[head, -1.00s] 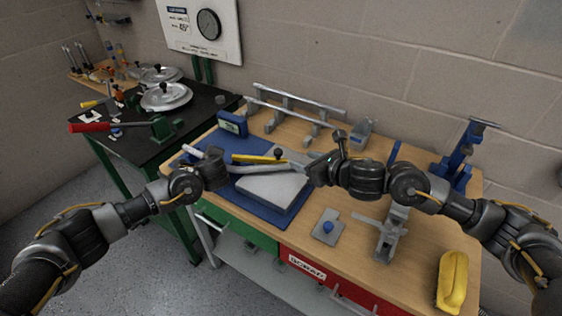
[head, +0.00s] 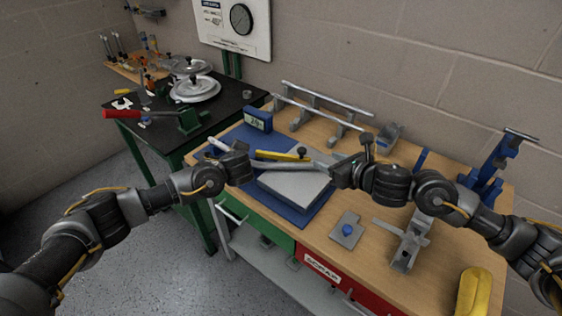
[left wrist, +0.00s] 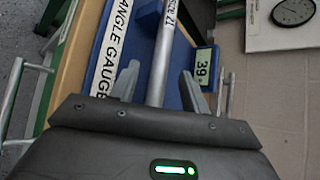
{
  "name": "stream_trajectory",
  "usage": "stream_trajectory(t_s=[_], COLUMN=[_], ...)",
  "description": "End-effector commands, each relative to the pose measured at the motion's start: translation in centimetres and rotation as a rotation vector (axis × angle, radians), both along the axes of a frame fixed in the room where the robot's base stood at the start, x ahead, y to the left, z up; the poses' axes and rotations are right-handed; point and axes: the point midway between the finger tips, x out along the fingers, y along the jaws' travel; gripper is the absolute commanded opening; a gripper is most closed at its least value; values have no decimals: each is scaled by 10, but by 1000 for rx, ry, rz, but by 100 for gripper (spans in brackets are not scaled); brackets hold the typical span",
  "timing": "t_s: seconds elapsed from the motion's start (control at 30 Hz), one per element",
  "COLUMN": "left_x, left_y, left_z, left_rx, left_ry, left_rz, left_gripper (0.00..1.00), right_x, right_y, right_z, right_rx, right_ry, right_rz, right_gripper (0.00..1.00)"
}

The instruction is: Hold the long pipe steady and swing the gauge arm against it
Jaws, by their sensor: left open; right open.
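A long grey pipe (head: 312,167) lies across the angle gauge, over a blue board (head: 238,133) and a pale grey plate (head: 292,188). A yellow bar (head: 275,155) with a black knob, probably the gauge arm, lies just behind the pipe. My left gripper (head: 222,147) is at the pipe's left end. In the left wrist view the pipe (left wrist: 163,55) runs between its open fingers (left wrist: 160,88), with gaps on both sides. My right gripper (head: 340,170) is open at the pipe's right end. Its fingertips are too small to tell contact. The gauge display (left wrist: 203,68) seems to read 39.
A rack with pipes (head: 320,105) stands behind. A dark table (head: 150,150) with lids stands left.

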Motion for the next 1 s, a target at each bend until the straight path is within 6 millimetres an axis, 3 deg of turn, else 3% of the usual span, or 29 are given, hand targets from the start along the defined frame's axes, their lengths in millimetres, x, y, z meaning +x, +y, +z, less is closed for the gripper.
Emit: stream_trajectory(t_s=[0.3, 0.5, 1.0], left_x=[-55, -78, -85], left_y=[-18, -26, -28], left_z=[34, 47, 52], left_rx=[-2, 0, 1], left_ry=[0, 1, 1], left_rz=[-3, -2, 0], left_gripper=[46, 46, 46], right_x=[0, 0, 0], right_y=[0, 0, 0], right_z=[0, 0, 0], right_rx=[0, 0, 0], right_ry=[0, 0, 0], right_rz=[0, 0, 0], right_gripper=[48, 48, 48])
